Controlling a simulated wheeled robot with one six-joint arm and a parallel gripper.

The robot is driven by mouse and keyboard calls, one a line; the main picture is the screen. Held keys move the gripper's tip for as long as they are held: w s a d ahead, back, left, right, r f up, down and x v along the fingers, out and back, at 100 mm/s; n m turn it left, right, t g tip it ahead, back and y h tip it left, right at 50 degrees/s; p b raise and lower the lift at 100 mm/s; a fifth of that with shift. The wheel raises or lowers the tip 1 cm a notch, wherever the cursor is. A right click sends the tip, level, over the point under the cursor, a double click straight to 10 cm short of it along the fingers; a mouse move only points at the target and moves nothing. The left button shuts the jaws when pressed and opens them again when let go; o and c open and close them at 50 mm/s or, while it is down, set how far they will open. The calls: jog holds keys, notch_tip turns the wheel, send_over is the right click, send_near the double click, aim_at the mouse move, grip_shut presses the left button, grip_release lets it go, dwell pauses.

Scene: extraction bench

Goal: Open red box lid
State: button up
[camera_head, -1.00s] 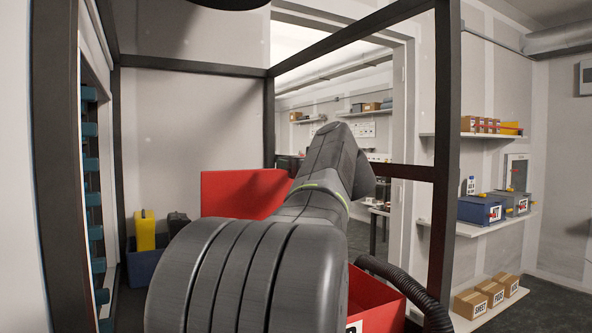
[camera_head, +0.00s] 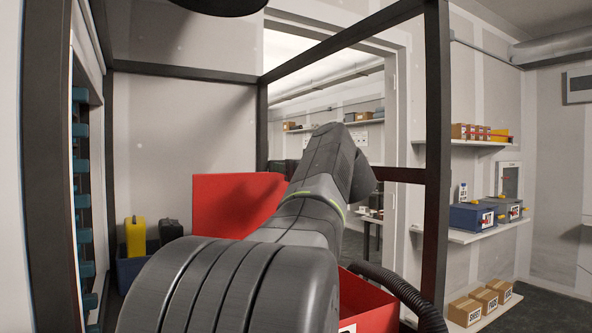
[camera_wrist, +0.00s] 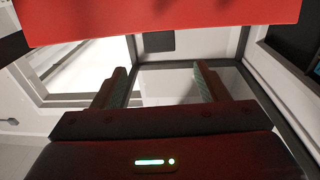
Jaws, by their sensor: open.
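The red box (camera_head: 366,303) stands low behind my arm in the head view, and only part of its wall shows. A red panel, its lid (camera_head: 232,203), stands up steeply at the left, so the box appears open; the arm hides the hinge area. In the wrist view a broad red panel (camera_wrist: 165,18) spans the top, beyond the fingers; I cannot tell surely whether it is the lid or a box wall. My gripper (camera_wrist: 162,68) is open, with nothing between its fingers. The head view hides its fingers behind the arm.
Dark frame posts (camera_head: 437,150) stand around the box. A yellow case (camera_head: 135,238) sits in a blue bin (camera_head: 130,271) at the left. Shelves at the right hold blue boxes (camera_head: 473,216) and cardboard cartons (camera_head: 466,311). A doorway opens behind.

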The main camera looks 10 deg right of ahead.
jog(key=shift+s, duration=0.1)
jog(key=b+v, duration=0.3)
jog(key=v, duration=1)
jog(key=shift+s, duration=0.3)
jog(key=shift+d, duration=0.15)
